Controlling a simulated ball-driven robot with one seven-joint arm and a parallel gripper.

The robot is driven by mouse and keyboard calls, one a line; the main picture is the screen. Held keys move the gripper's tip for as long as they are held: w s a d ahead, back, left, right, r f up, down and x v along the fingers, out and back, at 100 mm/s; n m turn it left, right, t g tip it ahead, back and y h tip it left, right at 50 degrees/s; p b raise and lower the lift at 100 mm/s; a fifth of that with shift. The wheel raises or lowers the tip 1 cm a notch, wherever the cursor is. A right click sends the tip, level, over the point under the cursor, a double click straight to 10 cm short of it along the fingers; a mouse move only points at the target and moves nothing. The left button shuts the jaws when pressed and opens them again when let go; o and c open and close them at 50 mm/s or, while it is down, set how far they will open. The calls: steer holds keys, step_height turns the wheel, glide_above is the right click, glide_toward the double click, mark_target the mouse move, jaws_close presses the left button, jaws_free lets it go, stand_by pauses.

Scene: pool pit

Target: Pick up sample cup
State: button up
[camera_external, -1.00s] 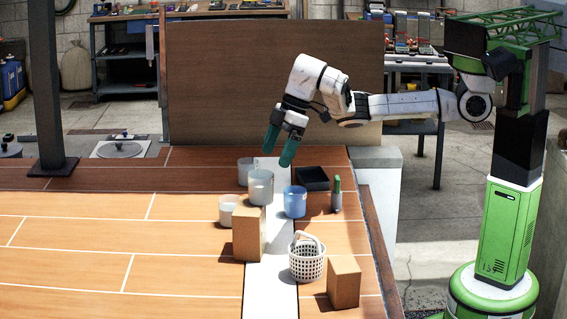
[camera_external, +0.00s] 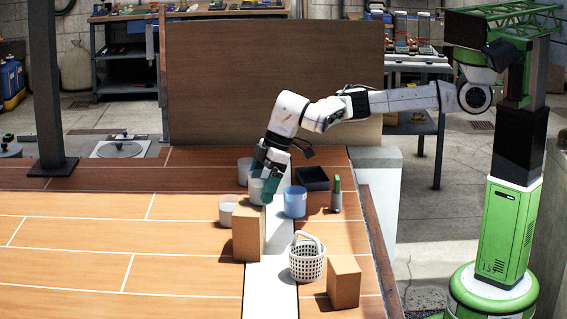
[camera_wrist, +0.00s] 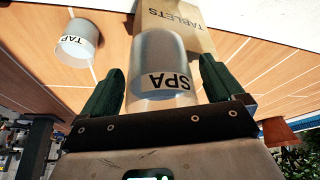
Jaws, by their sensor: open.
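A translucent cup (camera_external: 256,190) labelled SPA stands behind a brown box, partly covered by my gripper. It also shows in the wrist view, where the SPA cup (camera_wrist: 160,62) lies between my green fingers. My gripper (camera_external: 264,186) points down at this cup and is open; in the wrist view the fingers (camera_wrist: 158,90) are apart, one on each side of it. Contact cannot be told. A smaller cup labelled TAP (camera_wrist: 75,48) stands apart; it appears to be the pale cup (camera_external: 227,211) at the left. Another grey cup (camera_external: 244,170) stands behind.
The brown box (camera_external: 248,237), marked TABLETS in the wrist view (camera_wrist: 178,28), stands close in front. A blue cup (camera_external: 295,202), black tray (camera_external: 312,179) and green-topped bottle (camera_external: 336,197) are to the right. A white basket (camera_external: 306,263) and another box (camera_external: 343,283) stand nearer. The left deck is clear.

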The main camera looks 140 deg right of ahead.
steer(key=shift+f, duration=0.15)
steer(key=c, duration=1.3)
steer(key=shift+o, duration=0.2)
